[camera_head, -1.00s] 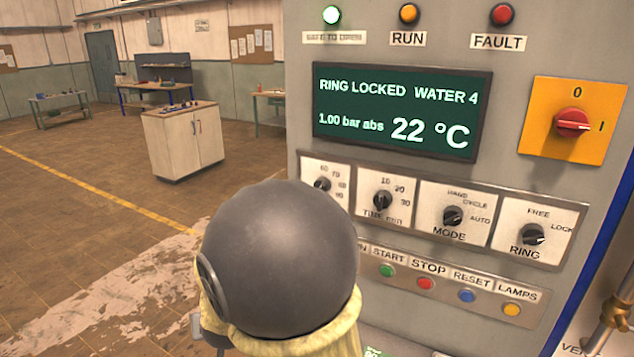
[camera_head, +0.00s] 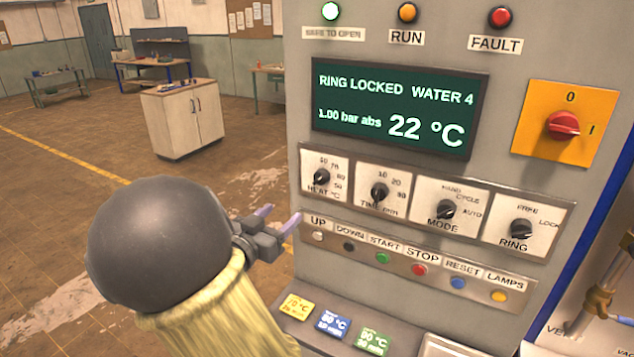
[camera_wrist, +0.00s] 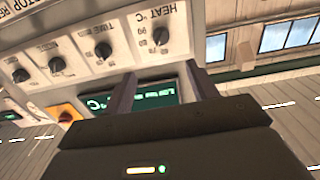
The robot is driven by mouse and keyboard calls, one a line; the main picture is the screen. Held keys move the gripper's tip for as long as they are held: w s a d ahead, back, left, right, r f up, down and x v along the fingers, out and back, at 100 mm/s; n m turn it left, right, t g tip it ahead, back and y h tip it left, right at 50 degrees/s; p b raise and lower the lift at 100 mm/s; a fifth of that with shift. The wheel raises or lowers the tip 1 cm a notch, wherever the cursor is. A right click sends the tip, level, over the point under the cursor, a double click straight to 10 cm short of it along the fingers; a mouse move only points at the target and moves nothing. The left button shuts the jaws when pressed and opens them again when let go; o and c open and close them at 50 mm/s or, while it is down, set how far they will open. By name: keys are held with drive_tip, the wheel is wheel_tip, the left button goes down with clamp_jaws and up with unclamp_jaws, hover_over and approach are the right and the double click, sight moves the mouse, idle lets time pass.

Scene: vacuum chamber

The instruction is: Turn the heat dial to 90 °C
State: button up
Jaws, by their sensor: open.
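The heat dial (camera_head: 321,177) is a black knob on a white plate marked HEAT °C, leftmost in the dial row. Its pointer is too small to read surely. The dial also shows upside down at the top of the wrist view (camera_wrist: 160,36). My gripper (camera_head: 278,216) is open and empty, left of and below the heat dial, apart from it. Its two fingers also show in the wrist view (camera_wrist: 164,85), with the panel beyond them. The green display (camera_head: 396,108) reads RING LOCKED, WATER 4, 1.00 bar abs, 22 °C.
The time dial (camera_head: 379,192), mode dial (camera_head: 446,209) and ring dial (camera_head: 521,229) sit to the right. A row of push buttons (camera_head: 419,269) runs below. A red switch (camera_head: 564,125) is at upper right. Coloured cards (camera_head: 334,321) lie on a ledge. The floor left is open.

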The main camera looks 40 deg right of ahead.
sight(317, 182)
drive_tip(key=p+x, duration=0.4)
drive_tip(key=x, duration=1.2)
drive_tip(key=shift+w+d+r+p, duration=0.1)
drive_tip(key=shift+w+d+p, duration=0.1)
drive_tip(key=shift+p, duration=0.1)
drive_tip(key=shift+w+d, duration=0.2)
drive_tip(key=shift+d, duration=0.2)
drive_tip(key=shift+c, duration=0.2)
drive_tip(key=c, duration=1)
